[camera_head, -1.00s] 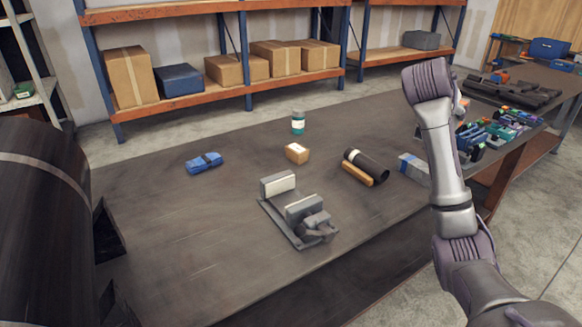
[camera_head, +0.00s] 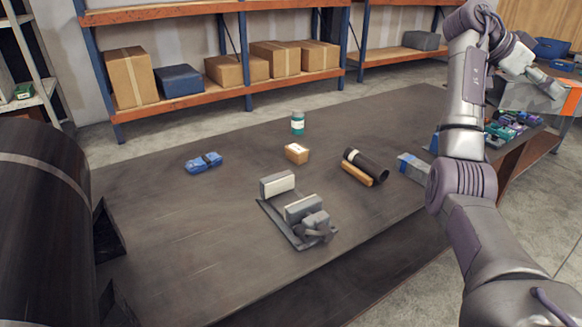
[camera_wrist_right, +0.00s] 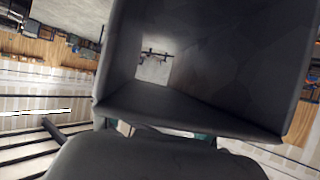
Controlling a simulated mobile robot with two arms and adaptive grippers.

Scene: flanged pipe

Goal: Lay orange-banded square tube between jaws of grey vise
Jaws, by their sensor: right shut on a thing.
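The grey vise (camera_head: 291,227) sits on the dark workbench. Its two jaws stand apart with an empty gap between them. The orange-banded square tube (camera_head: 518,97) is held up at the far right of the head view; its orange band (camera_head: 573,100) is at the picture's edge. My right gripper (camera_head: 550,88) is shut on the tube, well to the right of the vise. In the right wrist view the square tube (camera_wrist_right: 215,60) fills the centre, and I look through its hollow inside. My left gripper is not in view.
On the workbench (camera_head: 190,260) lie a blue object (camera_head: 204,163), a small cardboard box (camera_head: 297,153), a teal-labelled jar (camera_head: 297,124), a black cylinder (camera_head: 366,166) beside an orange-brown bar (camera_head: 356,173), and a blue-grey block (camera_head: 412,168). A large black cylinder (camera_head: 40,230) stands at the left.

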